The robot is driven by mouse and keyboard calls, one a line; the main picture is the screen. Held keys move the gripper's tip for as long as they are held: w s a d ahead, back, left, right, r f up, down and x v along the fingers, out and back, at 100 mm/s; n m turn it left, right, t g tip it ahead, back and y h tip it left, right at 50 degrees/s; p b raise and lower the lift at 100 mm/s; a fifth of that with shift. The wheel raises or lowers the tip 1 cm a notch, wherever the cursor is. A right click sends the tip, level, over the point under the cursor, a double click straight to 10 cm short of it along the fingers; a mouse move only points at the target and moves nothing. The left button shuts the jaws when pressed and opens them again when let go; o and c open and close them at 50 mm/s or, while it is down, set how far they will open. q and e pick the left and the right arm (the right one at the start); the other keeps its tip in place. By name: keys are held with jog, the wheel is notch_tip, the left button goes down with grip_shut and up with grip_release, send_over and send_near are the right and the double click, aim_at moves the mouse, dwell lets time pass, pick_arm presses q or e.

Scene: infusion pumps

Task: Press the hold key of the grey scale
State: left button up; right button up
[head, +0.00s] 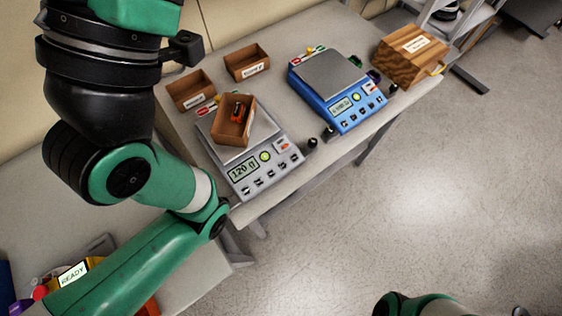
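The grey scale (265,168) stands on the near part of the table, its front panel facing the lower right. Its display (243,170) reads what looks like 120 g. A green round button and several small dark keys sit on the panel. The key labels are too small to read, so I cannot tell which is hold. A brown open box (232,135) with an orange-red item in it rests on the pan. My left arm runs down the left side and leaves the picture at the lower left, its gripper out of view. Only a bit of my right arm shows at the bottom.
A blue scale (338,92) stands to the right. Two brown open boxes (246,62) (191,90) stand behind the grey scale. A wooden box (411,52) is at the far table end. Small black-topped items stand near the grey scale's right corner. A yellow device with a READY screen (73,273) is at lower left.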

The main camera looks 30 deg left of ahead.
pick_arm(q)
jog(key=shift+s+d+f, duration=0.1)
jog(key=shift+s+f, duration=0.05)
jog(key=shift+s, duration=0.05)
jog(key=shift+c, duration=0.2)
